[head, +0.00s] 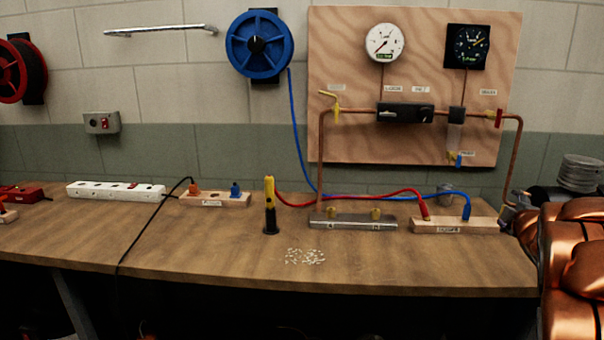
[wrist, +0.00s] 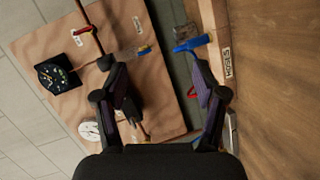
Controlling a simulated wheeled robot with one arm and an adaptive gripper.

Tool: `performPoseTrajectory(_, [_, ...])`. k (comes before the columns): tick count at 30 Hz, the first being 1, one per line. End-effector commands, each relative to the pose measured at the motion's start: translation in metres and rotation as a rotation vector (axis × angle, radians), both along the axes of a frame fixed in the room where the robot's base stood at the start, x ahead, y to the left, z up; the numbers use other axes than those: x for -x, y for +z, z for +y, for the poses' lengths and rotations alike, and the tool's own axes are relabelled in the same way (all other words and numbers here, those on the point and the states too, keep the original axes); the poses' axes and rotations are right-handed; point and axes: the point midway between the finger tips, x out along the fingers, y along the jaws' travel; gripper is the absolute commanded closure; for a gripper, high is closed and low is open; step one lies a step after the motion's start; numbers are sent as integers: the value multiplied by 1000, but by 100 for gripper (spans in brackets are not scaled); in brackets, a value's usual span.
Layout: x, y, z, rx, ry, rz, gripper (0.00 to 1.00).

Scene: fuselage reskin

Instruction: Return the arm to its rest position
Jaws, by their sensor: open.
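My gripper (wrist: 158,90) shows in the wrist view with its two dark fingers spread wide apart. Nothing is held between them; the wooden panel shows through the gap. My copper-coloured arm (head: 575,265) stands at the right edge of the head view, by the bench's right end. Whether the gripper itself shows there, I cannot tell. In the wrist view the labelled wooden block (wrist: 231,85) and a blue plug (wrist: 192,43) lie beside the right finger, seemingly farther away.
The bench (head: 400,268) carries a yellow-black tool (head: 270,205), small white bits (head: 305,257), a metal block (head: 352,222), a wooden block (head: 455,226) with red and blue leads, and a power strip (head: 115,190). A gauge panel (head: 345,70) is on the wall. The bench's front is mostly clear.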

Motion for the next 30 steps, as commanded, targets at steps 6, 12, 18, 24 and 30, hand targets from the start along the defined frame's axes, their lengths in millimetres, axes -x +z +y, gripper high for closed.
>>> performPoseTrajectory(6, [46,-32,27,-234,-199,115,29])
performPoseTrajectory(12, [108,-77,70,-467,-379,257,29])
performPoseTrajectory(18, [185,-126,133,-685,-548,445,29])
performPoseTrajectory(24, [275,-165,206,-856,-699,673,29])
performPoseTrajectory(30, [360,-184,266,-943,-821,892,29])
